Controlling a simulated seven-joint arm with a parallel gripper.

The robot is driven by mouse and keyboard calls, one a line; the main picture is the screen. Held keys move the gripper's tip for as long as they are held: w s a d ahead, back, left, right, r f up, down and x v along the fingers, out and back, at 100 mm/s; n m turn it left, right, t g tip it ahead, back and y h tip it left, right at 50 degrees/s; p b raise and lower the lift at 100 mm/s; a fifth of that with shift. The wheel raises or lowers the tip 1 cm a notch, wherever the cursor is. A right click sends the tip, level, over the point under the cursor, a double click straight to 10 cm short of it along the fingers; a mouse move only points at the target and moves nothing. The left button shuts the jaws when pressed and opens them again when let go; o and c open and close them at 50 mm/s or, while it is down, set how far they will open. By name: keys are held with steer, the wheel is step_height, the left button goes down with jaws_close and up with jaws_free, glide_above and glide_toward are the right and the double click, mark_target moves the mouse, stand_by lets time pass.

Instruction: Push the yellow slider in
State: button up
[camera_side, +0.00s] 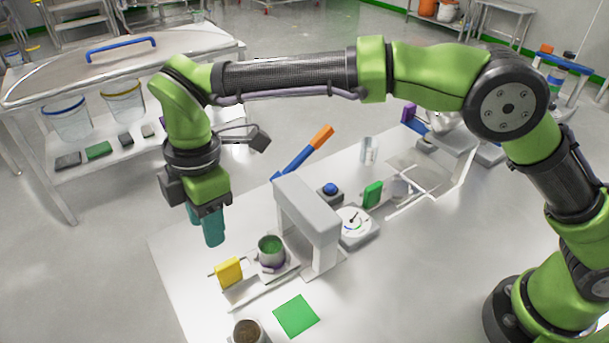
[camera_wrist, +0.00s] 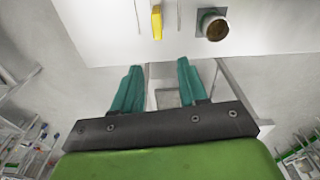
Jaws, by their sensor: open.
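The yellow slider (camera_side: 228,273) is an upright block at the near left end of a pale rail on the white table. In the wrist view the yellow slider (camera_wrist: 156,22) shows near the top edge, beyond my fingertips. My gripper (camera_side: 208,228) has teal fingers pointing down and hangs above and to the left of the slider, apart from it. In the wrist view my gripper (camera_wrist: 158,70) has its two fingers spread with nothing between them.
A green square (camera_side: 296,316) and a brown-filled cup (camera_side: 248,332) are in front. A dial (camera_side: 353,224), blue button (camera_side: 330,189) and green block (camera_side: 372,194) stand farther back.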

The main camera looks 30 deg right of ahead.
mark_target(226, 263)
steer(key=shift+m+h, duration=0.4)
steer(key=shift+m, duration=0.1)
steer(key=f, duration=1)
steer(key=d+f, duration=0.1)
steer(key=f, duration=0.4)
steer(key=shift+w+d, duration=0.1)
steer(key=shift+w, duration=0.1)
jaws_close()
